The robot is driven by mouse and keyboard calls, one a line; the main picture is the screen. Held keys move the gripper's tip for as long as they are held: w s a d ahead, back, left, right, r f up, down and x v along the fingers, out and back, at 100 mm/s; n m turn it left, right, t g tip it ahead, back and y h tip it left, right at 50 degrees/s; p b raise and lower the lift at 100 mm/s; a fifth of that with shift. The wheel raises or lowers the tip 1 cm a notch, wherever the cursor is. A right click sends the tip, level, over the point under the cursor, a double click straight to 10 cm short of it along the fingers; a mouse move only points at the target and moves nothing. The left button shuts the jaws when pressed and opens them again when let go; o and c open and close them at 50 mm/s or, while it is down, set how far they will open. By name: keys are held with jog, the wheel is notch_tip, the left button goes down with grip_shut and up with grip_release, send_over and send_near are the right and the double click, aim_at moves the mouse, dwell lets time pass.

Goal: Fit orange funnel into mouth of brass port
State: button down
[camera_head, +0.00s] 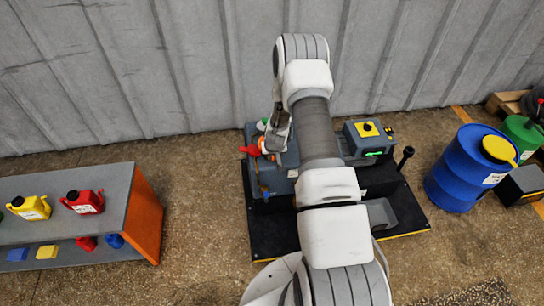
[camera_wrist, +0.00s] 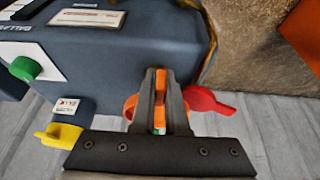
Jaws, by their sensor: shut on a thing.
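The orange funnel (camera_wrist: 160,88) is between the two fingers of my gripper (camera_wrist: 161,78) in the wrist view. My gripper is shut on it, and parts of its orange rim show on both sides of the fingers. In the head view a bit of the orange funnel (camera_head: 262,144) shows beside my gripper (camera_head: 268,147), at the left end of the grey-blue machine. The brass port cannot be made out in either view; my gripper and the funnel cover the area below them. I cannot tell whether the funnel touches the port.
A red handle (camera_wrist: 208,102) is just right of my fingers. A green knob (camera_wrist: 25,68) and a yellow handle (camera_wrist: 58,136) are on the left. The machine (camera_head: 354,150) stands on a black base. A shelf (camera_head: 120,200) with jugs is left; a blue drum (camera_head: 462,175) is right.

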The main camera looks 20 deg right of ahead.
jog(key=shift+f, duration=0.15)
jog(key=c, duration=0.9)
grip_release()
jog(key=shift+o, duration=0.2)
jog(key=p+v, duration=0.4)
jog(key=v, duration=1.3)
jog(key=shift+s, duration=0.15)
jog(key=shift+a, duration=0.1)
